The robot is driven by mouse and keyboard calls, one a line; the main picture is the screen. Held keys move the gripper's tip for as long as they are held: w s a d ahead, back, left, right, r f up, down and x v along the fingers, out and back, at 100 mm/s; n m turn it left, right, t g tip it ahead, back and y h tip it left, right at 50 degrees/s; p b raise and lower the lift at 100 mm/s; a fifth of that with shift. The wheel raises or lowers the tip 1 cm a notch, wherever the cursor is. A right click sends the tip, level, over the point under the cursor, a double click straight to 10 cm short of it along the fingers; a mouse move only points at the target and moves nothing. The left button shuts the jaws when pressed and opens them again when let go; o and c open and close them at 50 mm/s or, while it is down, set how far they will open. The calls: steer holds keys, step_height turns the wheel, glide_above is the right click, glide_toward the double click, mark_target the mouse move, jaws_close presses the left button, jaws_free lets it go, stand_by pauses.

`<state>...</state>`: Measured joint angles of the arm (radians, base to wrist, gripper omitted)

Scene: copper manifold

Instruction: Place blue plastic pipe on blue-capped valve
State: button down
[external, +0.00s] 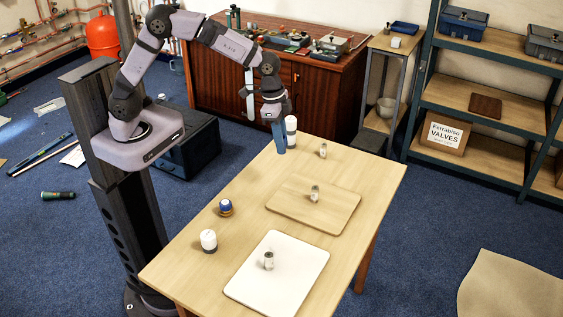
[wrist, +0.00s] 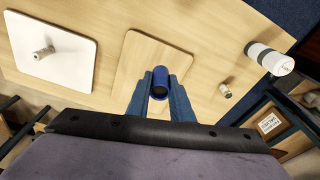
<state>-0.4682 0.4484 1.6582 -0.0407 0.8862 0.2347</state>
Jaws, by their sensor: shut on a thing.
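The blue plastic pipe (wrist: 160,77) is a short, deep-blue tube with a dark open end towards the wrist camera. It sits between the blue fingers of my gripper (external: 279,140), which is shut on it. In the external view the fingers largely hide the pipe. My gripper is above the far left part of the table, beside a white cylinder. The blue-capped valve (external: 225,207) stands upright near the table's left edge, well apart from my gripper.
A white cylinder with a grey band (external: 291,125) stands close to my gripper; a white-capped piece (external: 208,240) stands near the valve. Small fittings stand on the wooden board (external: 340,222), white board (external: 300,282) and bare table (external: 323,151).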

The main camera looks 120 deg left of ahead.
steer(key=d+r+m+p, duration=0.15)
steer(key=d+r, duration=0.25)
steer(key=d, duration=0.5)
steer(key=m, duration=0.2)
glide_above(227, 203)
step_height(227, 203, down, 5)
steer(key=shift+n, duration=0.25)
steer(key=shift+s+f+p, duration=0.2)
steer(key=shift+f+p, duration=0.2)
steer(key=shift+f, duration=2.15)
steer(key=shift+s+f+p, duration=0.2)
steer(key=shift+f+p, duration=0.15)
steer(key=shift+f, duration=2.15)
steer(key=shift+f, duration=0.1)
steer(key=shift+f, duration=0.15)
steer(key=c, duration=1.6)
jaws_free()
steer(key=shift+o, duration=0.2)
